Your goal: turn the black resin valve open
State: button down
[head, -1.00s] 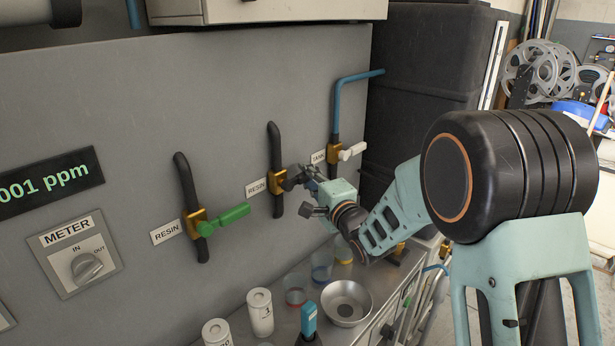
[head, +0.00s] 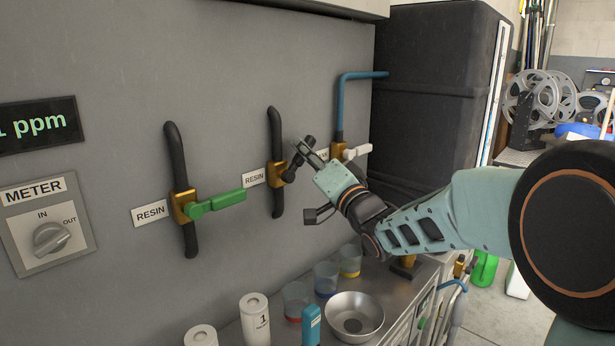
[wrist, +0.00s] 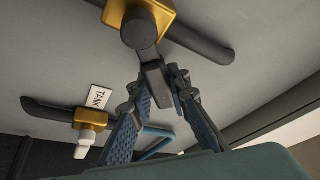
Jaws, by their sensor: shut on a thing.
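The black resin valve has a brass body (head: 277,176) on a black vertical pipe in the middle of the grey panel, beside a RESIN label. Its black handle (head: 297,163) slants up and to the right in the head view. My gripper (head: 305,152) is at the handle. In the wrist view, the brass body (wrist: 165,14) is at the top and the handle (wrist: 152,72) reaches down between the two blue-padded fingers. My gripper is shut on the handle, with its outer end between the fingertips.
A green-handled resin valve (head: 215,203) is to the left and a white-handled tank valve (head: 350,152) is to the right, close to my wrist. Below are a metal bowl (head: 354,317), cups (head: 326,278) and white bottles (head: 255,318) on a counter.

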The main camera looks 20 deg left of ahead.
jog(key=n+y+b, duration=0.1)
jog(key=n, duration=0.1)
jog(key=s+n+g+b, duration=0.1)
jog(key=n+b, duration=0.1)
jog(key=s+r+n+g+y+b, duration=0.1)
jog(key=n, duration=0.1)
jog(key=shift+a+r+y+b, duration=0.1)
jog(key=shift+a+y+b, duration=0.2)
jog(key=shift+a, duration=0.1)
jog(key=shift+s+a+r+n+g+y+b, duration=0.2)
jog(key=shift+s+n+g+y+b, duration=0.25)
jog(key=shift+n, duration=0.7)
jog(key=shift+s+a+r+n+g+y+b, duration=0.15)
jog(key=shift+s+n+g+b, duration=0.35)
jog(key=shift+n, duration=0.7)
jog(key=shift+s+a+r+n+g+y+b, duration=0.15)
jog(key=shift+s+n+g+y+b, duration=0.3)
jog(key=shift+n, duration=0.7)
jog(key=shift+w, duration=0.1)
jog(key=c, duration=1.8)
grip_release()
jog(key=shift+a, duration=0.1)
jog(key=shift+f, duration=0.1)
jog(key=v, duration=1.2)
